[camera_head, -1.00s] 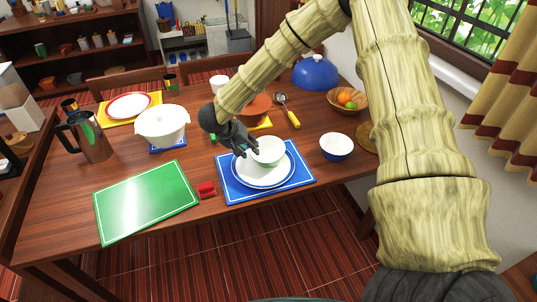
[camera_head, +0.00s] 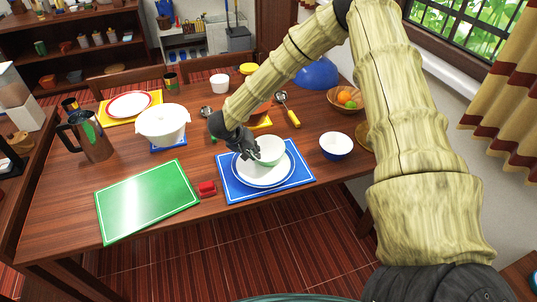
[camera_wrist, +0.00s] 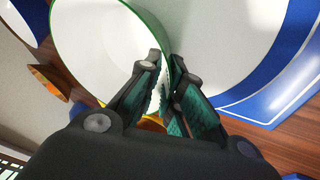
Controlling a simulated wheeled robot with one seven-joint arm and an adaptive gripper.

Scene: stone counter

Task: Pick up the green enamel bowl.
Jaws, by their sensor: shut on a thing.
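The green enamel bowl (camera_head: 272,155), white inside with a green rim, is over the white plate (camera_head: 262,182) with a blue edge. Whether it touches the plate is unclear. My gripper (camera_head: 254,156) is at the bowl's left side, shut on its wall. In the wrist view, the bowl (camera_wrist: 95,45) fills the upper left, and the fingers of my gripper (camera_wrist: 166,65) meet at its green rim, one on each side of the wall. Part of the rim is hidden by the fingers.
The plate lies on a blue mat (camera_head: 232,192). A blue-and-white bowl (camera_head: 336,147) stands to the right, a red object (camera_head: 207,188) and a green mat (camera_head: 146,200) to the left. A terracotta bowl (camera_head: 262,108) and a ladle (camera_head: 288,110) are behind.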

